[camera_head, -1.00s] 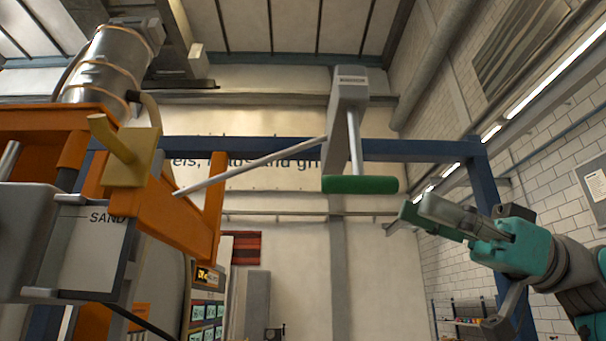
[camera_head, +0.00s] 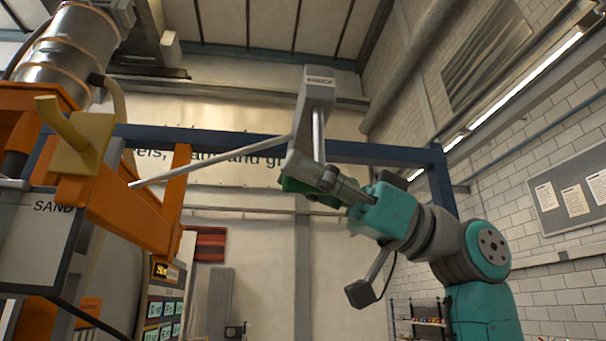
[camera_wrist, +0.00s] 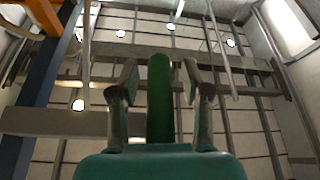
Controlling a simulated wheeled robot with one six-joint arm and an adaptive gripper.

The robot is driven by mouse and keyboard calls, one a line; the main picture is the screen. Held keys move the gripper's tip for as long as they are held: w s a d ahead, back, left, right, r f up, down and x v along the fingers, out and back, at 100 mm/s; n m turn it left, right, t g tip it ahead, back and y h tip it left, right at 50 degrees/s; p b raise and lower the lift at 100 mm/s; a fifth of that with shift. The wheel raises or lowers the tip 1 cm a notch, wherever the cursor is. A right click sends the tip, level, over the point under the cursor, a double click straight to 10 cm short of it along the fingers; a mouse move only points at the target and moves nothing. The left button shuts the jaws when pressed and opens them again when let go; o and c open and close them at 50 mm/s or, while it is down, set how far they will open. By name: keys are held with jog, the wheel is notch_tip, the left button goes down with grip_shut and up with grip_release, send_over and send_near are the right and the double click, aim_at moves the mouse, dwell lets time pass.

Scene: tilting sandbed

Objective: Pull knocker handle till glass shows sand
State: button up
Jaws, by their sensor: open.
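The green handle (camera_wrist: 160,100) stands between the two fingers of my gripper (camera_wrist: 159,82) in the wrist view, with small gaps at the sides. My open gripper (camera_head: 308,172) covers most of the handle in the head view. A grey box marked SAND (camera_head: 42,238) is at the left. I cannot make out sand in a glass.
An orange frame (camera_head: 150,215) with a yellow peg fills the left side, below a metal drum (camera_head: 72,55). A blue beam (camera_head: 225,141) crosses behind the knocker. A notice board (camera_head: 575,200) hangs on the right wall. A panel of screens (camera_head: 165,318) stands low at the left.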

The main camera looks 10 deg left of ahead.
grip_shut()
jog(key=shift+f, duration=0.1)
jog(key=shift+f, duration=2.5)
grip_release()
jog(key=shift+d, duration=0.1)
